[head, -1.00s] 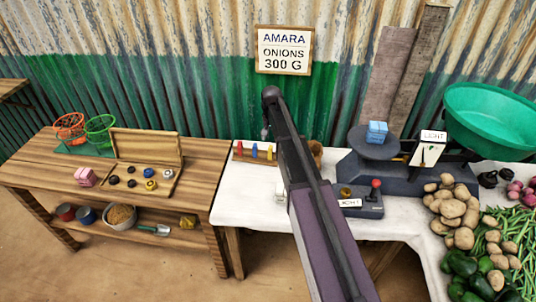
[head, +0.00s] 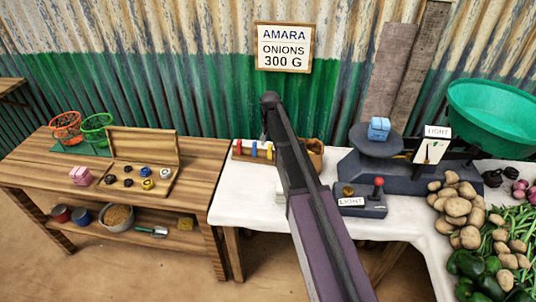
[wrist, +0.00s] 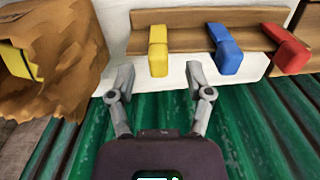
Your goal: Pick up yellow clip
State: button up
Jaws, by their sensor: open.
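The yellow clip (wrist: 158,50) sits on a wooden rail, at the left of a row with the blue clip (wrist: 226,50) and the red clip (wrist: 288,50) in the wrist view. In the head view the yellow clip (head: 269,151) is at the right end of the row, close beside my arm. My gripper (wrist: 160,88) is open and empty. Its fingertips are below the yellow clip in the wrist view, roughly lined up with it and apart from it. My gripper's fingers cannot be made out in the head view.
A brown sack-like thing (wrist: 65,65) with a yellow patch is left of the clips in the wrist view. The corrugated wall (head: 215,100) rises close behind the row. A scale (head: 376,145) with a blue block (head: 378,128) stands right of my arm. The cloth left of my arm is mostly clear.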

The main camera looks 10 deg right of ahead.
jog(key=shift+f+b, duration=0.55)
jog(key=shift+f, duration=0.3)
jog(key=shift+c, duration=0.2)
jog(key=c, duration=0.8)
